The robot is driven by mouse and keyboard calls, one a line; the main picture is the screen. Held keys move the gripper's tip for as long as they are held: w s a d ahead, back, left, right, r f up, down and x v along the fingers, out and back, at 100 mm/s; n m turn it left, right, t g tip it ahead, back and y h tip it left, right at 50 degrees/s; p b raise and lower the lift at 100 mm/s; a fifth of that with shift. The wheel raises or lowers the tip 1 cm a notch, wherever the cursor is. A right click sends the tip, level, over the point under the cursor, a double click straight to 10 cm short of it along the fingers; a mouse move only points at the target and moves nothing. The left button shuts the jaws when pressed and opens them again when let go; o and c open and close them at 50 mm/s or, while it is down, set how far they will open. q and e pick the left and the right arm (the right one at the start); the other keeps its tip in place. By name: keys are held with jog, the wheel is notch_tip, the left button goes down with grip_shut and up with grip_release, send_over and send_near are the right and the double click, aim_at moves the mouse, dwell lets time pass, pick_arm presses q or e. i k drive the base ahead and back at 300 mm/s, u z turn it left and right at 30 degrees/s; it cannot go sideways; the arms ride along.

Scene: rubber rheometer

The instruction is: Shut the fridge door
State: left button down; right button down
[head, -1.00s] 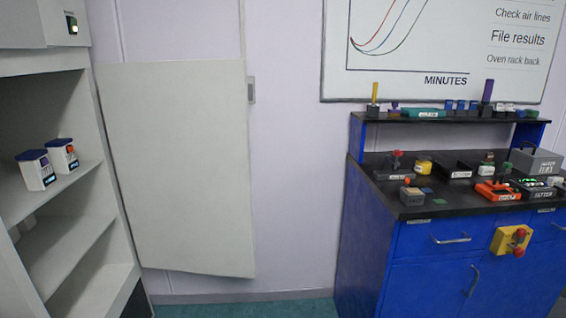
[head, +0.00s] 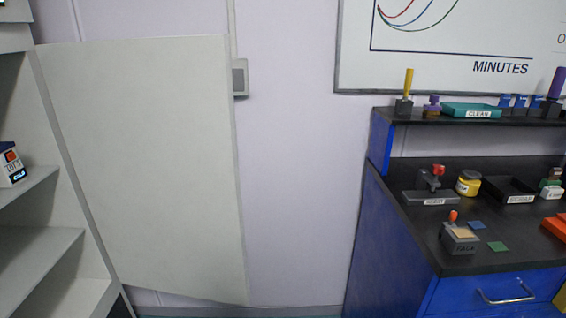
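The fridge door (head: 145,165) is a flat pale panel at the left of the head view. The fridge (head: 75,280) shows only in part at the left edge, with open shelves (head: 40,262). A small white container with a dark lid (head: 11,165) sits on an upper shelf, cut off by the frame. Neither of my grippers is in view.
A blue bench (head: 395,250) with a black top stands at the right. It holds a yellow jar (head: 468,182), a black tray (head: 508,190) and small tools. A raised shelf (head: 440,117) and a whiteboard (head: 440,50) are behind. Bare wall lies between door and bench.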

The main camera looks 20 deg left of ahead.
aim_at(147, 126)
jog(key=u, duration=0.3)
jog(key=i, duration=0.9)
jog(key=u, duration=0.75)
